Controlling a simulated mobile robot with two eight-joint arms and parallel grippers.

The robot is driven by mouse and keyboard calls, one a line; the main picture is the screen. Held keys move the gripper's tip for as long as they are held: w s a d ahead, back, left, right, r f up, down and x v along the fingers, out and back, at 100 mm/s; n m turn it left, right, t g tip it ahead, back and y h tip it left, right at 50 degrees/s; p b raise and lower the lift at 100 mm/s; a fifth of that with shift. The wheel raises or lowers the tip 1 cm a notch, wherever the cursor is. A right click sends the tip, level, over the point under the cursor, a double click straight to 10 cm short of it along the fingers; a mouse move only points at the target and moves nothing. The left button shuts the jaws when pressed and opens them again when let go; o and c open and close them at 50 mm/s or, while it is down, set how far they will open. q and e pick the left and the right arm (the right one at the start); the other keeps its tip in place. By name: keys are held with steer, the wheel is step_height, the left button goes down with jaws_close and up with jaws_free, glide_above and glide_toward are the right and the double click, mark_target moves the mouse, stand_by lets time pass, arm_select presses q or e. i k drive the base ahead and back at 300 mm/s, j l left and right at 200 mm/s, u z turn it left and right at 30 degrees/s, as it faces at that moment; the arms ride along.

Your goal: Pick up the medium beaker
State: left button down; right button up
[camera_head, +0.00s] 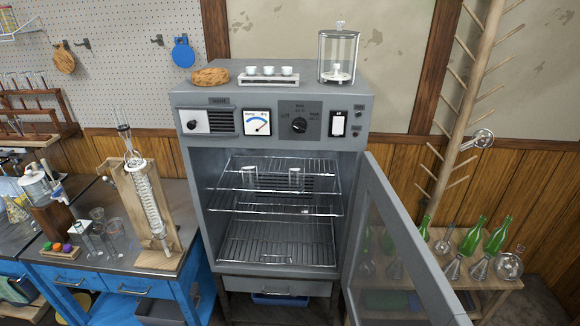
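Several clear glass vessels stand close together on the left bench. One glass vessel (97,214) is at the back of that group, and another (117,238) is at its right. Two small clear cylindrical vessels stand on a wire shelf inside the open grey oven: the left vessel (249,178) and the right vessel (295,177). I cannot tell which of these is the medium beaker. Neither of my grippers is in view.
The oven door (402,245) stands open to the right. A reflux rig (148,200) on a wooden stand is on the left bench (110,272). A low wooden table (480,277) with green bottles and flasks is at right. A glass jar (337,55) tops the oven.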

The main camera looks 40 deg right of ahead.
mark_target(249, 169)
steer(key=i+l+z, duration=0.15)
steer(key=z, duration=0.35)
steer(key=i+z, duration=0.45)
steer(key=i+j+z, duration=0.1)
steer(key=i+z, duration=0.15)
steer(key=z, duration=0.25)
steer(key=i+j, duration=0.45)
steer(key=i, duration=0.25)
